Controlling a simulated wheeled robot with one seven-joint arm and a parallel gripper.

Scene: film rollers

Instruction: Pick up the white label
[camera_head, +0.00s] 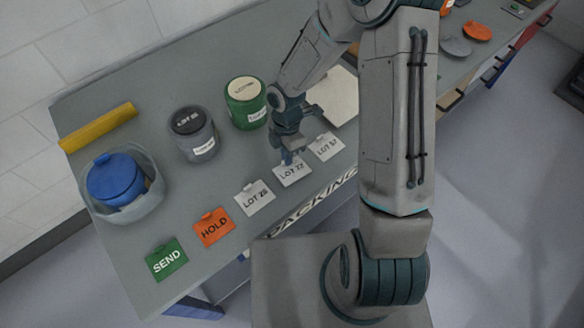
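Three white labels lie in a row near the front edge of the grey bench: "LOT 25" or similar (255,198), "LOT 72" or similar (293,175) and "LOT 57" or similar (327,147). The last digits are hard to read. My gripper (289,158) points down at the back edge of the middle white label, with its fingertips over or at the small raised tab there. The fingers are small and dark, and I cannot tell whether they are apart or closed on the tab. The label appears to lie flat on the bench.
An orange "HOLD" label (213,228) and a green "SEND" label (167,260) lie to the left. Behind stand a grey canister (193,140), a green canister (246,108), a blue pot (115,180) in a pale bowl and a yellow roller (98,126). A cream sheet (338,92) lies behind my arm.

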